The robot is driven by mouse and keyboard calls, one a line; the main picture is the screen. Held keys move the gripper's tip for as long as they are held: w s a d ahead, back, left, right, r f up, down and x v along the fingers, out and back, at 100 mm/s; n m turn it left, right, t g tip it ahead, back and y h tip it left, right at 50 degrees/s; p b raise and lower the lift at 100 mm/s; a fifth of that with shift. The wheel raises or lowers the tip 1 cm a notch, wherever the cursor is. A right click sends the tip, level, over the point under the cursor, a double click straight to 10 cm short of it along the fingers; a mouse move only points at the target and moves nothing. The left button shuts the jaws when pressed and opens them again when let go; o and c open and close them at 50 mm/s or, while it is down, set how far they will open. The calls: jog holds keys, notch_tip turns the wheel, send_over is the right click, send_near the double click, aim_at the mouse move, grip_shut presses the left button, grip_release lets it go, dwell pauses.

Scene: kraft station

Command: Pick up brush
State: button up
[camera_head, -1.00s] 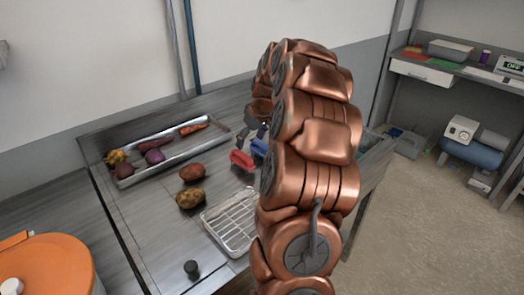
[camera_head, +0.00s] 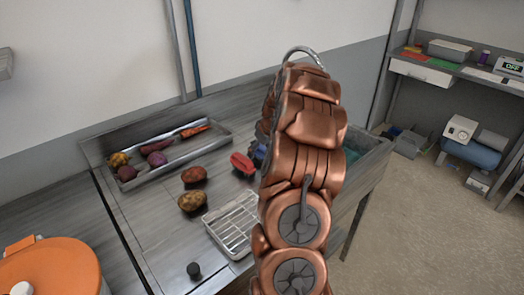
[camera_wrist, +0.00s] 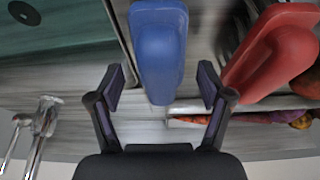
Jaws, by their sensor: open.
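Two brush-like things lie side by side on the metal counter, one blue (camera_head: 260,152) and one red (camera_head: 242,163). I cannot tell whether bristles are underneath. In the wrist view the blue one (camera_wrist: 160,50) lies between the two fingers of my gripper (camera_wrist: 162,88), with a gap on each side. The red one (camera_wrist: 270,50) lies to the right, outside the right finger and close to it. My gripper is open and holds nothing. In the head view my arm hides the gripper and part of the blue thing.
A sink basin (camera_wrist: 55,35) with a drain is left of the blue thing, and a faucet (camera_wrist: 42,125) stands below it. A metal tray (camera_head: 185,155) holds vegetables. An orange lid (camera_head: 50,272) is at lower left.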

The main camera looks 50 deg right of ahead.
jog(key=shift+x, duration=0.8)
jog(key=shift+c, duration=0.3)
jog(key=c, duration=1.3)
jog(key=shift+r, duration=0.1)
notch_tip(320, 180, up, 10)
jog(key=b, duration=0.3)
jog(key=shift+a, duration=0.1)
